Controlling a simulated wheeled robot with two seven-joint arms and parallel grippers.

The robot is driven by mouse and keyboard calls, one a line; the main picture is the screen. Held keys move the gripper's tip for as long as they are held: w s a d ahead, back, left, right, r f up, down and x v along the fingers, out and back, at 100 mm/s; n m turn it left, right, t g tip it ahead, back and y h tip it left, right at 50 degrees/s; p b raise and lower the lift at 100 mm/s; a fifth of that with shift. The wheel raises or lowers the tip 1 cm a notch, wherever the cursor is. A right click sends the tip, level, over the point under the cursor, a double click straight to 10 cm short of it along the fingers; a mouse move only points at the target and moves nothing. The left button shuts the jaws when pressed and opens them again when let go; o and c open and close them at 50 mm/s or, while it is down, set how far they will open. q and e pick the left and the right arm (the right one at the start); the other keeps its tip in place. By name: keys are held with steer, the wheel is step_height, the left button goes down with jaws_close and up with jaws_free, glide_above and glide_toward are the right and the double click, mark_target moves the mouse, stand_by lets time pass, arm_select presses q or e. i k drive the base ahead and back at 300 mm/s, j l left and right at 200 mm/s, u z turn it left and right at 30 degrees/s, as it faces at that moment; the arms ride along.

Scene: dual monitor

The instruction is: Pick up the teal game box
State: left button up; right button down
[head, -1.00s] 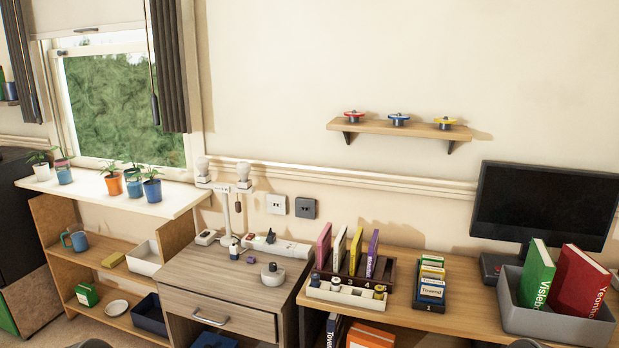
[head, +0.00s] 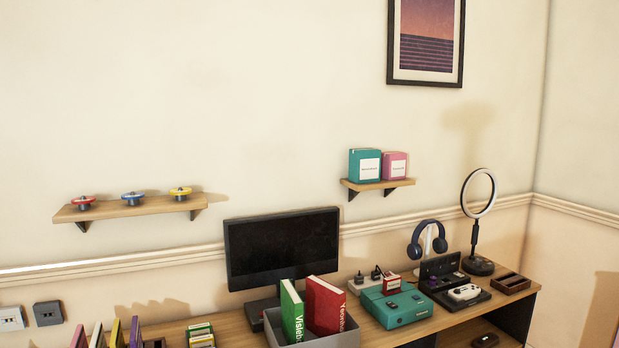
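A teal box (head: 365,165) with a white label stands upright on the small right-hand wall shelf (head: 399,183). A pink box (head: 395,166) with a white label stands right beside it on the same shelf. A teal device (head: 397,306), flatter and wider, lies on the desk below, with a red cartridge-like piece (head: 391,283) at its back. Neither of my grippers shows in the head view.
A left wall shelf (head: 105,211) carries several spinner-like toys.

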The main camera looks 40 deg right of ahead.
mark_target(365, 164)
steer(key=z, duration=1.65)
steer(key=i+l, duration=0.3)
steer(key=l, duration=0.15)
steer(key=i+l+u, duration=0.1)
steer(key=i+l, duration=0.15)
steer(key=l, duration=0.2)
steer(key=i+l, duration=0.3)
steer(key=l, duration=0.15)
steer(key=i+l+u, duration=0.1)
steer(key=i+l, duration=0.15)
steer(key=l, duration=0.25)
steer(key=i+l, duration=0.25)
steer(key=l, duration=0.2)
steer(key=i+l+u, duration=0.1)
steer(key=i+l, duration=0.15)
steer(key=l, duration=0.25)
steer(key=i+l, duration=0.25)
steer(key=l, duration=0.25)
steer(key=i+l+u, duration=0.1)
steer(key=l, duration=0.4)
steer(key=i, duration=0.1)
